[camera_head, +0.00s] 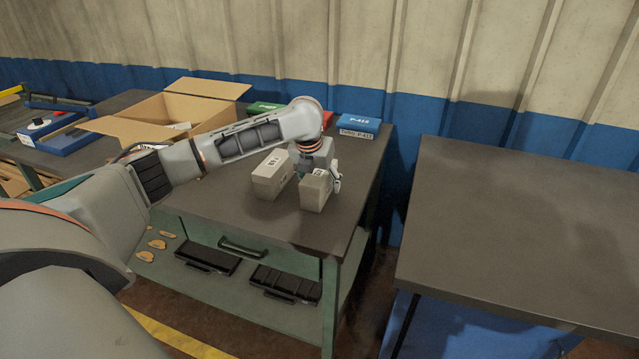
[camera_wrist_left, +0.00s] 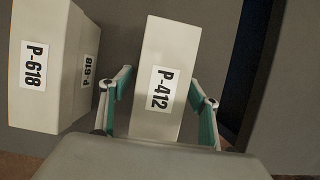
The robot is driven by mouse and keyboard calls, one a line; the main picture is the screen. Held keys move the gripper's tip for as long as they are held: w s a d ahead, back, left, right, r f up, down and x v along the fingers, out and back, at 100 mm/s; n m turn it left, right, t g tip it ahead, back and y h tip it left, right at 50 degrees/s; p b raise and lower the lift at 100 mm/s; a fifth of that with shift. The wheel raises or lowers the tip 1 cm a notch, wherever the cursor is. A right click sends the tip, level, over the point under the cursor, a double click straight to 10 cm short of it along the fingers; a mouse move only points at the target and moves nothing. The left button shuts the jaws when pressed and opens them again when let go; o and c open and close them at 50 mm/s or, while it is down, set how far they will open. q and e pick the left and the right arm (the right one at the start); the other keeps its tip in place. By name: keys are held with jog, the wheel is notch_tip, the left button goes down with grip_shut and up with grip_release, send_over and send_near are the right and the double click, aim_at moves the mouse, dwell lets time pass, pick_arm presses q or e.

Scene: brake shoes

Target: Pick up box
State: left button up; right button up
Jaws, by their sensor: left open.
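Two pale grey boxes stand on the dark workbench top (camera_head: 230,215). The right box, labelled P-412 (camera_head: 314,193), is under my left gripper. In the left wrist view the P-412 box (camera_wrist_left: 166,50) lies between the two fingers of my left gripper (camera_wrist_left: 162,98), with one finger along each side. The fingers are open, and I cannot tell whether either touches the box. The other box, labelled P-618 (camera_head: 268,178), stands just to its left. It also shows in the left wrist view (camera_wrist_left: 52,30), beside the left finger. My right gripper is not in view.
An open cardboard box (camera_head: 180,108) stands at the back of the bench. A blue P-415 box (camera_head: 358,124) and a partly hidden green box (camera_head: 262,107) are behind my arm. A second table (camera_head: 510,230) with a bare top stands right, across a gap.

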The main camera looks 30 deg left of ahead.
pick_arm(q)
jog(key=shift+r, duration=0.15)
grip_shut()
notch_tip(320, 180, up, 20)
jog(key=p, duration=0.4)
